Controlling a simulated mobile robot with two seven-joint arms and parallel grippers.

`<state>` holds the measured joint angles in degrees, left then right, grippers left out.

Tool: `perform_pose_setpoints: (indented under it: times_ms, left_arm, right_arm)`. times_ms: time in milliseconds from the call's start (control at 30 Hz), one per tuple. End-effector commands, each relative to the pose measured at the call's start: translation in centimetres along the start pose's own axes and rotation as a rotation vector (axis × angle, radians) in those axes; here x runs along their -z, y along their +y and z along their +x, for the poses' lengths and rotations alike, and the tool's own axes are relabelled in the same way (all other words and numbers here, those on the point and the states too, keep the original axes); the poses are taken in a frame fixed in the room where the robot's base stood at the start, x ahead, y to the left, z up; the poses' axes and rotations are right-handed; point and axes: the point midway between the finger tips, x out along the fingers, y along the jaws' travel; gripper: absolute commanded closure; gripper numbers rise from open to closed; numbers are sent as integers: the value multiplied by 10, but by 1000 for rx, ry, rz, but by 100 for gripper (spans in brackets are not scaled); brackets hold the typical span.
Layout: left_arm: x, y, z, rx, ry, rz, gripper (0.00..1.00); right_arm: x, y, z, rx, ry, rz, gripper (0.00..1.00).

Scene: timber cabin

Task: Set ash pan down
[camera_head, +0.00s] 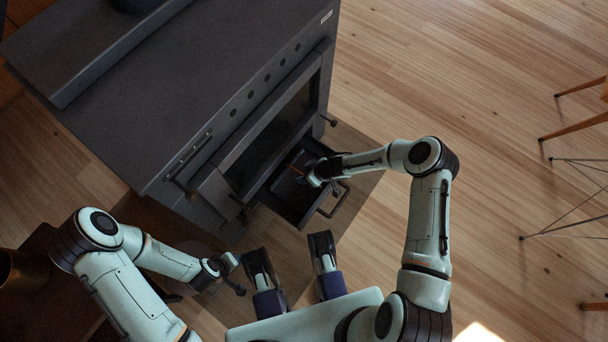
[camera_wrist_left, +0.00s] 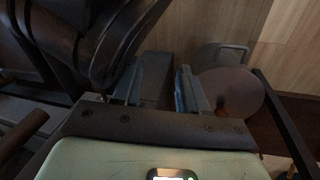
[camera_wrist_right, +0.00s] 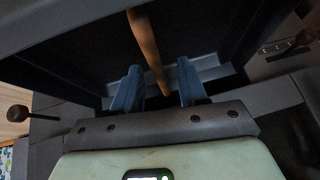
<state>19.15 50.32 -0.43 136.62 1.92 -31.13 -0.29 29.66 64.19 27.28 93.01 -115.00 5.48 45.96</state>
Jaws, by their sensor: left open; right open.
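A dark tray-like pan (camera_head: 288,205), which I take as the ash pan, sticks out of the low front opening of the stove, with a wire-like handle at its outer end. My right gripper (camera_head: 306,178) is over it. In the right wrist view my right gripper (camera_wrist_right: 158,88) is open, with a brown rod (camera_wrist_right: 147,45) running between its fingers. I cannot tell whether the rod belongs to the pan. My left gripper (camera_head: 236,275) is low at the left, in front of the stove, apart from the pan. Its fingers are open and empty in the left wrist view (camera_wrist_left: 158,88).
The dark stove (camera_head: 170,90) fills the upper left, with its front door standing open. A round plate-like thing (camera_wrist_left: 235,95) with a brown knob is near my left gripper. A brass-coloured container (camera_head: 22,270) is at the far left. Bare wooden floor (camera_head: 440,90) lies right.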

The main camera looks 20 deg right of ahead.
Motion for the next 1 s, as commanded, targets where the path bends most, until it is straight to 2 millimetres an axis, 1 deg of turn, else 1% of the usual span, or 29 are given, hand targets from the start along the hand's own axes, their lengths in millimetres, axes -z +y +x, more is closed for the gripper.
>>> perform_pose_setpoints:
  times_ms: [33,200,233,400,500,567,633,667,767,900,1000]
  left_arm:
    - [7,7,-9,-12,23,7,57]
    - [32,28,-30,-49,106,27,57]
    - [33,30,-33,-53,113,30,57]
    - [21,34,-42,-58,81,36,57]
    - [14,34,-45,-58,61,37,57]
    - [12,35,-46,-58,55,38,57]
    - [11,35,-46,-58,51,38,57]
    - [11,35,-46,-58,50,38,57]
    - [10,35,-46,-58,48,38,57]
    - [10,35,-46,-58,48,38,57]
    - [10,35,-46,-58,48,38,57]
  right_arm:
    - [2,1,-14,-3,1,3,58]
    - [2,0,-53,-3,1,1,58]
    - [2,1,-60,-4,2,2,58]
    - [2,0,-89,-3,1,-1,58]
    - [1,0,-100,-1,1,0,58]
    - [1,0,-104,-1,1,1,58]
    - [0,-5,-106,12,-1,9,58]
    - [-2,-10,-106,23,-3,20,58]
    - [-8,-36,-104,89,-13,92,58]
    - [-22,-88,-105,198,-28,285,58]
    - [-34,-114,-108,223,-40,457,58]
